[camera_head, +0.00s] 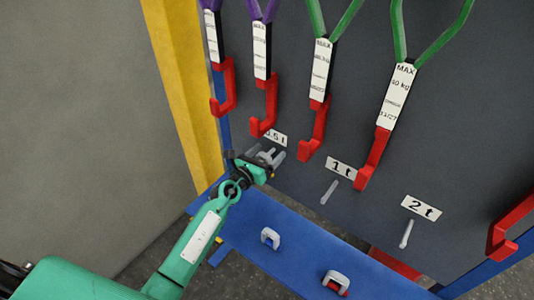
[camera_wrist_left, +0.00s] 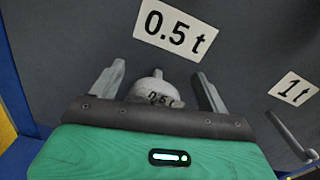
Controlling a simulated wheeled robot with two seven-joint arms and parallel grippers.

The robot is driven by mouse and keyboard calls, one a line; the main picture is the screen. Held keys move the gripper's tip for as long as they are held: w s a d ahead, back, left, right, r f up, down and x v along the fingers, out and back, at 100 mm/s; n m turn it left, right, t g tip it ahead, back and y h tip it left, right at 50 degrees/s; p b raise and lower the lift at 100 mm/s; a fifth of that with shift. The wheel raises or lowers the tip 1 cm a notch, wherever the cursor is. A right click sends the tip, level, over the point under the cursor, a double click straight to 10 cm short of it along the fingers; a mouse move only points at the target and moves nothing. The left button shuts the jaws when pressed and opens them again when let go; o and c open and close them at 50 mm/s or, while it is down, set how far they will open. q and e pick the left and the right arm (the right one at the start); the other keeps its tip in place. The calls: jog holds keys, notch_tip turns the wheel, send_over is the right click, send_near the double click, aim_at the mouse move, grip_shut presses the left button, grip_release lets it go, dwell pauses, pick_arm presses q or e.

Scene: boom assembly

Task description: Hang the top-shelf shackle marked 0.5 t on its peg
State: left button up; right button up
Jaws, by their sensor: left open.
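My left gripper (camera_head: 270,157) is open at the dark panel, just below the sign reading 0.5 t (camera_head: 275,138). In the left wrist view a pale grey shackle marked 0.5 t (camera_wrist_left: 155,91) sits between the two spread fingers, with a gap on each side. The sign (camera_wrist_left: 174,29) is right above it. The shackle's lower part is hidden behind the gripper body. The 0.5 t peg cannot be made out, so I cannot tell fully how the shackle sits on it. My right gripper is out of view.
Two more shackles stand on the blue shelf (camera_head: 300,250): a smaller one (camera_head: 270,237) and a larger one (camera_head: 336,281). The 1 t peg (camera_head: 329,192) and 2 t peg (camera_head: 406,234) are bare. Red hooks (camera_head: 317,132) hang close above the gripper. A yellow post (camera_head: 185,85) stands left.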

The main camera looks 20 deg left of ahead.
pick_arm(q)
jog(key=shift+s+a, duration=0.15)
jog(key=shift+s, duration=0.25)
jog(key=v, duration=1.2)
jog(key=shift+s+b, duration=0.35)
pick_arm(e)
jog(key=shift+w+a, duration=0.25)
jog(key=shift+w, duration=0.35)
pick_arm(q)
jog(key=shift+a+r, duration=0.1)
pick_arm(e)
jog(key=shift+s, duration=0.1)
